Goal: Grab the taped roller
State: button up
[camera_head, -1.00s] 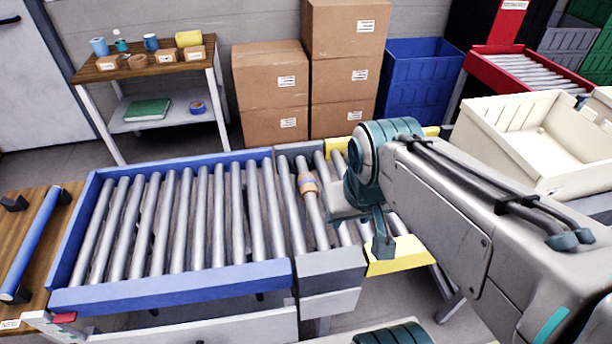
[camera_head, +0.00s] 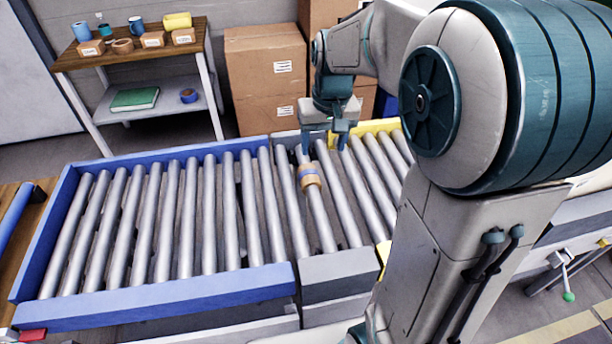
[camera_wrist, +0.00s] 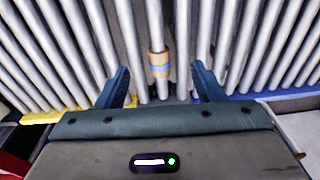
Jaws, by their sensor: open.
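The taped roller (camera_head: 321,220) is a grey metal roller in the conveyor, with a tan and blue band of tape (camera_head: 310,178) around it. It also shows in the wrist view (camera_wrist: 155,25), running up the middle, its tape near the fingertips. My gripper (camera_head: 324,148) is over the far end of the conveyor, near the roller's far end. It is open and empty. In the wrist view its two dark fingers (camera_wrist: 160,70) stand apart, one on each side of the taped roller. I cannot tell how far above the rollers they are.
Plain rollers lie close on both sides, inside a blue-framed conveyor (camera_head: 170,308) at left and a yellow-edged section (camera_head: 372,127) at right. Cardboard boxes (camera_head: 262,80) stand behind my gripper. A wooden shelf table (camera_head: 75,57) with small items is at the back left.

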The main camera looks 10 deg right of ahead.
jog(key=g+b, duration=0.1)
jog(key=b, duration=0.3)
send_over(312, 182)
notch_tip(312, 182, down, 10)
notch_tip(312, 182, down, 14)
jog(key=shift+s+f, duration=0.1)
jog(key=shift+s, duration=0.05)
jog(key=c, duration=0.9)
